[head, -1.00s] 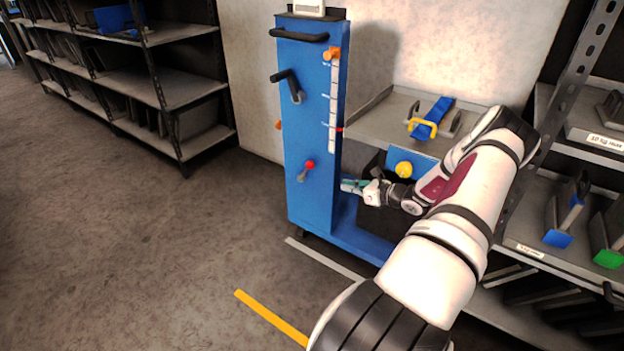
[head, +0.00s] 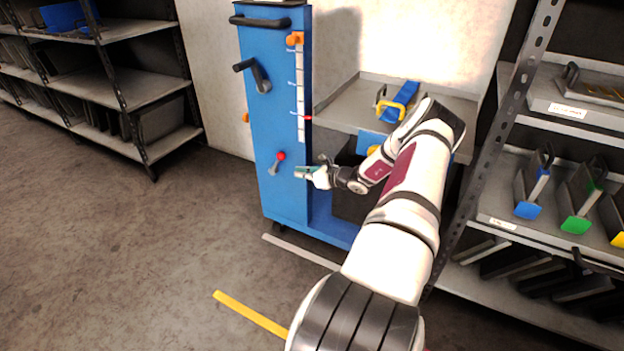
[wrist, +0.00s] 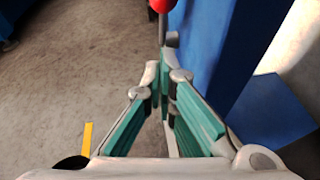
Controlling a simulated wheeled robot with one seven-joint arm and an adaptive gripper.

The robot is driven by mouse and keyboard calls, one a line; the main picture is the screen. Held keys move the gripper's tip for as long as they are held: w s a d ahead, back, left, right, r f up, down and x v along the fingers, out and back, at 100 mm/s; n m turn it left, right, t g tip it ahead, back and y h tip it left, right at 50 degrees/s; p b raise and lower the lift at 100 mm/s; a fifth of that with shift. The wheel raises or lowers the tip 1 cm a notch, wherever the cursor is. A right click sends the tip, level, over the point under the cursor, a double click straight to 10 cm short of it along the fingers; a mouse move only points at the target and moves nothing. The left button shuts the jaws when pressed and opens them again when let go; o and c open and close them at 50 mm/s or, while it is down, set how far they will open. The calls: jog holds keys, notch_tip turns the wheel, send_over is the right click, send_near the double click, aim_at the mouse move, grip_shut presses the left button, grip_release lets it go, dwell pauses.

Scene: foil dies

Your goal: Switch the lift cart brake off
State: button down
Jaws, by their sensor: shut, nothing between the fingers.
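The blue lift cart (head: 275,120) stands against the wall in the head view. Its small lever with a red knob (head: 281,156), which looks like the brake, sits low on the column's front face and slants up to the right. My gripper (head: 299,172) is shut and empty, just right of the lever in the head view. In the wrist view the red knob (wrist: 162,5) is at the top edge, just beyond my gripper's closed teal fingers (wrist: 165,60). I cannot tell whether they touch the lever.
A black crank handle (head: 255,75) and a push bar (head: 260,20) are higher on the column. The cart's grey platform (head: 345,105) carries a blue and yellow die. Shelves stand at left and right. The floor in front is clear, with a yellow stripe (head: 250,314).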

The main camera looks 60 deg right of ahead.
jog(key=w, duration=0.1)
jog(key=w+r, duration=0.1)
jog(key=w, duration=0.1)
jog(key=w+b, duration=0.1)
jog(key=shift+w+d+r, duration=0.2)
jog(key=shift+d+r, duration=0.05)
jog(key=shift+w+r, duration=0.1)
jog(key=shift+r, duration=0.05)
